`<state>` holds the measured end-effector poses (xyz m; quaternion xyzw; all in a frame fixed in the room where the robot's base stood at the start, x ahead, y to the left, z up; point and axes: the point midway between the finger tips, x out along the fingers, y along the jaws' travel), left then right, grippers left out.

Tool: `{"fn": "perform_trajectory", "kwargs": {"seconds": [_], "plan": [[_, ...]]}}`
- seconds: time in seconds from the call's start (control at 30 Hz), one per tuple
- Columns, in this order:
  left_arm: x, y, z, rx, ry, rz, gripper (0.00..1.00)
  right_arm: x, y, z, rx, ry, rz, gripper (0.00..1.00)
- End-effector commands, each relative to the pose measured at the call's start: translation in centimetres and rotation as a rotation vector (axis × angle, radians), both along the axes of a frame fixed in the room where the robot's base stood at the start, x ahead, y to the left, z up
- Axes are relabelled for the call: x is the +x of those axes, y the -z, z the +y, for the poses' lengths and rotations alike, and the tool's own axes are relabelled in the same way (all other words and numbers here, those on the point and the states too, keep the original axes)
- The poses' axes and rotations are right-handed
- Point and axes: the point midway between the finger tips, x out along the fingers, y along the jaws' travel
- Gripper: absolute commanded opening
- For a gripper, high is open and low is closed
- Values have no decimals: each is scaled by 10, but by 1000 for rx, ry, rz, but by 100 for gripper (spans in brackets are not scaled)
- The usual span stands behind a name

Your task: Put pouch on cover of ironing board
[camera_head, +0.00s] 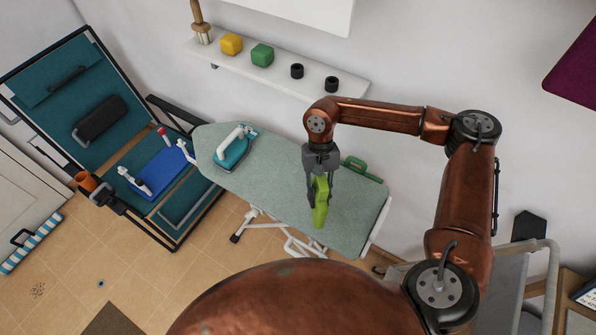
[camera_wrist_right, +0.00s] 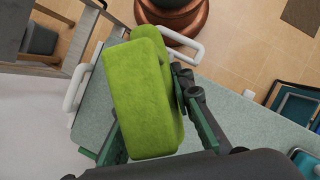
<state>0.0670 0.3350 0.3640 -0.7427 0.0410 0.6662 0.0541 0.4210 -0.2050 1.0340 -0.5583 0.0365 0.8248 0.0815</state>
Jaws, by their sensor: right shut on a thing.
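My right gripper (camera_head: 320,190) is shut on a lime-green pouch (camera_head: 320,205) and holds it over the right half of the ironing board. In the right wrist view the pouch (camera_wrist_right: 140,100) is a soft, rounded block between the two fingers, and it hides part of the board. The ironing board's cover (camera_head: 270,180) is grey-green and also shows in the right wrist view (camera_wrist_right: 235,115). I cannot tell whether the pouch touches the cover. My left gripper is in neither view.
A teal and white iron (camera_head: 233,150) stands on the board's left part. A green-handled object (camera_head: 360,168) lies at its back edge. A wall shelf (camera_head: 285,75) with small items is behind.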

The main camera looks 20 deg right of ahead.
Motion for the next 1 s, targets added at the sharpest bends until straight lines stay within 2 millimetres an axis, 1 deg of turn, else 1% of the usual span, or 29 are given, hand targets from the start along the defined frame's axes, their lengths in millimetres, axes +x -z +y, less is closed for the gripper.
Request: {"fn": "perform_trajectory", "kwargs": {"seconds": [0.03,0.17,0.2,0.33,0.4,0.47,0.6,0.7,0.8,0.87,1.0], "plan": [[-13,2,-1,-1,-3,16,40,-8,5,0,4,82,4,0],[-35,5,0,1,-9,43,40,-23,8,1,1,364,-5,0],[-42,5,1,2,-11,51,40,-26,8,0,-1,458,-8,0],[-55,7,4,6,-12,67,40,-39,6,-7,-13,765,-8,0],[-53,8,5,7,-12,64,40,-45,4,-13,-21,931,-7,0],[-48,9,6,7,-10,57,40,-50,1,-19,-28,1073,-6,0],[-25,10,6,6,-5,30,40,-64,-6,-33,-41,1396,0,0],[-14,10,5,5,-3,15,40,-74,-12,-43,-45,1621,5,0],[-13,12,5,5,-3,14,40,-84,-18,-52,-42,1826,11,0],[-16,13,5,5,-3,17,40,-90,-21,-55,-37,1933,17,0],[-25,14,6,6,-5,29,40,-100,-28,-61,-20,2123,28,0]]}}
